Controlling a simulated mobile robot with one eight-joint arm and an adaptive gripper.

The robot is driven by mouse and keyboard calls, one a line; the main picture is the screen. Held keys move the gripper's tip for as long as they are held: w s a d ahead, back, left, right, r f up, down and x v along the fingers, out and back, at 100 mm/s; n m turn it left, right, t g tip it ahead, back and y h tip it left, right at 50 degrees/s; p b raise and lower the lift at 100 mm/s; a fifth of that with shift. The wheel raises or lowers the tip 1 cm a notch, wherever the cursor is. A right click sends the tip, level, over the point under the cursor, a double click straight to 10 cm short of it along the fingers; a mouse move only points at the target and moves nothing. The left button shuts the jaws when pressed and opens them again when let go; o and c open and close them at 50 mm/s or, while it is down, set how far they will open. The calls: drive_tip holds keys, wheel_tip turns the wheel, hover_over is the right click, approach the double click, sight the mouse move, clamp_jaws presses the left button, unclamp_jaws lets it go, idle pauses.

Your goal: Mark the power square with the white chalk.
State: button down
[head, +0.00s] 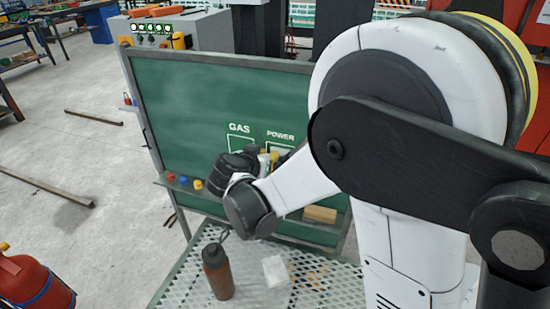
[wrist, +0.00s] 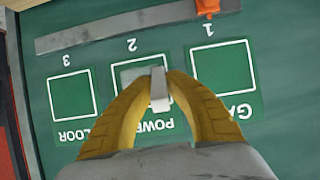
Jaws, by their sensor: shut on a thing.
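The green board shows in the head view (head: 190,110), with the GAS square (head: 233,141) beside the POWER square (head: 284,147). In the wrist view the board is upside down. There the POWER square (wrist: 124,76) is in the middle, between the GAS square (wrist: 224,67) and the FLOOR square (wrist: 72,97). A paler grey patch shows inside the POWER square. My gripper (wrist: 160,82) has its yellow fingers shut on the white chalk (wrist: 159,92), in front of the POWER square. I cannot tell whether the chalk touches the board. My wrist and arm partly cover the squares in the head view.
Coloured pieces (head: 184,181) sit at the board's lower left, and a tan block (head: 320,214) at its lower right. A dark bottle (head: 217,272) and a white block (head: 275,270) stand on the mesh table (head: 180,285). A grey strip (wrist: 115,28) carries an orange piece (wrist: 207,7).

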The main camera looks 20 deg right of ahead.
drive_tip(key=shift+w+a, duration=0.2)
drive_tip(key=shift+a, duration=0.05)
drive_tip(key=s+a, duration=0.3)
drive_tip(key=s, duration=0.2)
idle(0.4)
drive_tip(key=shift+a, duration=0.15)
drive_tip(key=shift+s+a, duration=0.4)
drive_tip(key=shift+s, duration=0.25)
drive_tip(key=shift+s+a, duration=0.4)
drive_tip(key=shift+s, duration=0.2)
